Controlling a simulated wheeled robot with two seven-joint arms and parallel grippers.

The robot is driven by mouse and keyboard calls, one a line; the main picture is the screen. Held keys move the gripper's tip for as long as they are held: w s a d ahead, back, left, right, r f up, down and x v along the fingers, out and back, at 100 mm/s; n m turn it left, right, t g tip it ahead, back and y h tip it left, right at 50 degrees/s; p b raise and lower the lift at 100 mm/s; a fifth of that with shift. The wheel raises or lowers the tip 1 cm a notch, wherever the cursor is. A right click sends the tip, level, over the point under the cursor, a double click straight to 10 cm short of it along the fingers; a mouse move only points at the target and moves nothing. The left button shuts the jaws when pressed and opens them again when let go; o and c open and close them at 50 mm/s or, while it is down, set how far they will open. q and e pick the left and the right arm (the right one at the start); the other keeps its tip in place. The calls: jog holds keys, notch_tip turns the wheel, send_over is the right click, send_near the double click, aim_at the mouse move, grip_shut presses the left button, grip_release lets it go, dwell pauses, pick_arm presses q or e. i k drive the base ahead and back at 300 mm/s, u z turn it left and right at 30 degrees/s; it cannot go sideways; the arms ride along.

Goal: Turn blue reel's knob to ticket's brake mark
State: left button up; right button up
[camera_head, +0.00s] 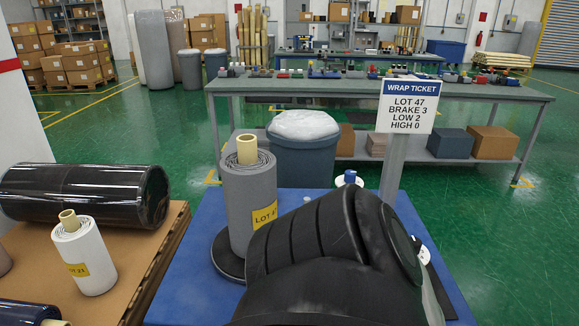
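The wrap ticket (408,103) is a white sign with a blue header on a grey post, reading LOT 47, BRAKE 3, LOW 2, HIGH 0. A small blue knob (350,176) on a white disc shows behind my large black arm link, which hides most of what lies around it. The knob's setting cannot be read. A grey wrapped roll (246,195) with a tan core and a yellow label reading LOT 4 and a hidden remainder stands upright on a black round base. Neither of my gripper's fingertips is in view.
The blue table (190,285) carries the roll. On the left, a cardboard-topped pallet (140,270) holds a black-wrapped roll (90,193) and a white LOT 21 roll (84,255).

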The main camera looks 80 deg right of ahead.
aim_at(350, 175)
jog(key=k, duration=1.1)
jog(key=z, duration=0.5)
